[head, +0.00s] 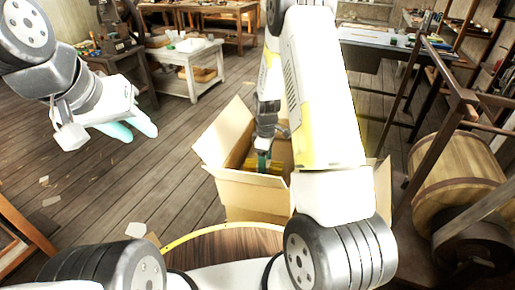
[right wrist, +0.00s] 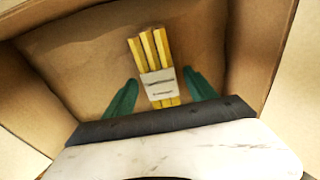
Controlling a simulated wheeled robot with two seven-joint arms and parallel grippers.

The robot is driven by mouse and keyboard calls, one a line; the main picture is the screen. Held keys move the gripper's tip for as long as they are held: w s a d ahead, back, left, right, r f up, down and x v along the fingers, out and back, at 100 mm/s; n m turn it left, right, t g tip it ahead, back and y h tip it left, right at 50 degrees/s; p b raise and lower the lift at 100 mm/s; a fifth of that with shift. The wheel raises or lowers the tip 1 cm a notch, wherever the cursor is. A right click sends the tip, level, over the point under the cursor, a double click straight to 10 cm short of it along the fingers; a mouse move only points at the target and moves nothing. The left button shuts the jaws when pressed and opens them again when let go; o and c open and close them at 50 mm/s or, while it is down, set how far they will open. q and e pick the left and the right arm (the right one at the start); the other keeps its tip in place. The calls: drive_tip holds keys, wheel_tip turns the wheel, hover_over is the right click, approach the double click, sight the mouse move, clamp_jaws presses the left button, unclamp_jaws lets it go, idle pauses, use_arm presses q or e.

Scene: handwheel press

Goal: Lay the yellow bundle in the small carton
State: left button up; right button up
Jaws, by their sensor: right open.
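The small carton (head: 253,190) stands open on the floor in the middle of the head view, its flaps spread. The yellow bundle (right wrist: 157,68), several yellow sticks with a pale band around them, lies on the carton's floor in the right wrist view. My right gripper (right wrist: 152,98) is inside the carton with its green fingers apart, one on each side of the bundle, with gaps between. In the head view my right gripper (head: 262,162) reaches down into the carton, and my arm hides part of it. My left gripper (head: 128,131) hangs over bare floor at the left, empty.
A white table (head: 193,60) with items stands at the back left. A wooden barrel-like drum (head: 455,180) and metal frame stand at the right. A round wooden top with a yellow rim (head: 222,250) is in front. The wooden floor left of the carton is mostly clear.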

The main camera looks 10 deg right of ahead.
drive_tip(key=s+r+m+t+y, duration=0.1)
drive_tip(key=s+r+m, duration=0.3)
drive_tip(key=r, duration=1)
drive_tip(key=s+r+m+t, duration=0.15)
drive_tip(key=s+r, duration=0.35)
drive_tip(key=r, duration=0.9)
drive_tip(key=s+a+r+m+t, duration=0.1)
drive_tip(key=s+r+m+t, duration=0.1)
drive_tip(key=s, duration=0.5)
drive_tip(key=s+a+r+m+t+y, duration=0.1)
drive_tip(key=s+r+m, duration=0.3)
drive_tip(key=s, duration=0.4)
drive_tip(key=shift+s+r+t, duration=0.15)
drive_tip(key=shift+r+t, duration=0.15)
drive_tip(key=shift+t, duration=0.05)
drive_tip(key=shift+a, duration=0.1)
